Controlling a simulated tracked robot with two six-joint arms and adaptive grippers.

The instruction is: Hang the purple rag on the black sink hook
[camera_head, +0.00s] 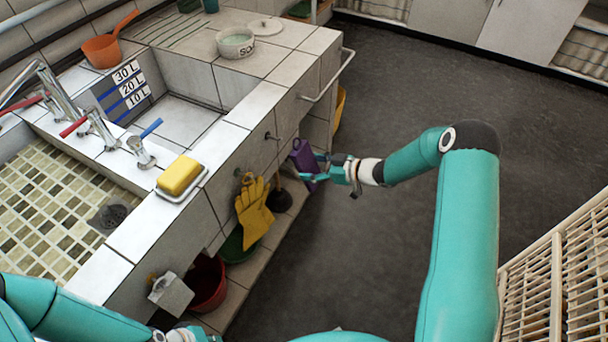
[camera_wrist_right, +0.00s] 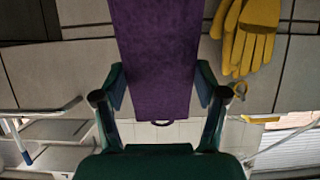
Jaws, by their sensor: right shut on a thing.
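The purple rag (camera_head: 303,158) hangs in front of the tiled sink front in the head view. My right gripper (camera_head: 318,168) is shut on it from the right. In the right wrist view the rag (camera_wrist_right: 157,60) runs between the two fingers of the right gripper (camera_wrist_right: 160,95), with a small dark loop at its lower end in the picture. A small black hook (camera_head: 269,136) sticks out of the sink front, just left of the rag and apart from it. My left gripper (camera_head: 190,334) is partly cut off at the bottom edge; its fingers are unclear.
Yellow gloves (camera_head: 253,210) hang on the sink front left of the rag. A plunger (camera_head: 280,199), a green basin (camera_head: 238,247) and a red bucket (camera_head: 207,283) stand below. A metal rail (camera_head: 330,83) juts out to the right. The floor (camera_head: 350,260) is clear.

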